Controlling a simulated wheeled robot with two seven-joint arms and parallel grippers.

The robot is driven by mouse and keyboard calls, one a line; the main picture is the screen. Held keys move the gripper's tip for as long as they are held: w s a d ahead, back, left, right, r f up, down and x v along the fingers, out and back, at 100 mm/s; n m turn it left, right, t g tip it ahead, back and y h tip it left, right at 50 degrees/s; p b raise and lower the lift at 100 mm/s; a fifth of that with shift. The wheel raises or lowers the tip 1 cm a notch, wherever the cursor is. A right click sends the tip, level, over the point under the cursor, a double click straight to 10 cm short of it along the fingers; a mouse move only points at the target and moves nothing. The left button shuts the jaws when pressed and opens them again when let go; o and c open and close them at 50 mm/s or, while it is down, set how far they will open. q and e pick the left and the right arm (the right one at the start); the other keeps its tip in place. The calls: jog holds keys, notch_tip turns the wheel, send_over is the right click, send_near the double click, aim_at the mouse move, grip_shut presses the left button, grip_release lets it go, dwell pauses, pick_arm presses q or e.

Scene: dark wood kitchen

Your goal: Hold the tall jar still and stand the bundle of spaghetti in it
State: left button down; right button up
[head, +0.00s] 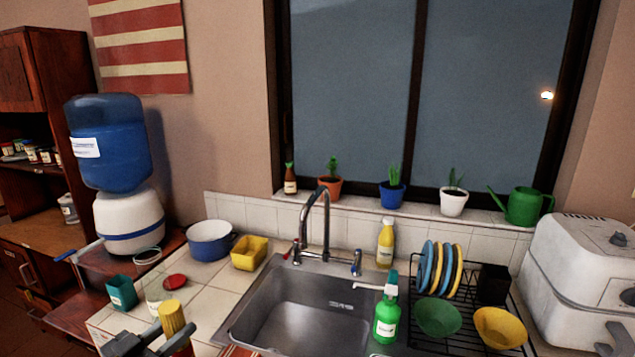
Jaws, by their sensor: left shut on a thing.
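The tall jar (155,291) looks like clear glass and stands at the left end of the tiled counter; its pale rim shows above its faint body. The bundle of spaghetti (172,317) is a yellow, roughly upright cylinder in front of the jar, near the bottom edge. My left gripper (165,340) is shut on the bundle; the lower part of the bundle is partly hidden by the fingers. I cannot tell exactly how far the bundle is from the jar. My right gripper is not in view.
A red lid (175,282) and a teal cup (121,292) flank the jar. A blue pot (210,240) and yellow container (250,253) stand behind. The sink (310,312) is to the right, with a green spray bottle (386,318) and dish rack (452,343) beyond.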

pick_arm(q)
jog(key=s+d+f+b, duration=0.1)
jog(key=s+d+f, duration=0.3)
jog(key=f, duration=0.4)
jog(key=shift+s+d, duration=0.15)
jog(key=shift+s, duration=0.6)
jog(key=shift+r, duration=0.1)
jog(key=shift+w+r+n+t+y, duration=0.4)
jog(key=shift+n+y, duration=0.55)
jog(key=shift+y, duration=0.5)
jog(key=shift+w+r+n+t+y, duration=0.45)
jog(key=shift+n+y, duration=0.45)
jog(key=shift+y, duration=0.6)
jog(key=shift+w+r+n+t+y, duration=0.25)
jog(key=shift+w+r+n+y, duration=0.3)
jog(key=shift+n+y, duration=0.65)
jog(key=shift+m+y, duration=0.25)
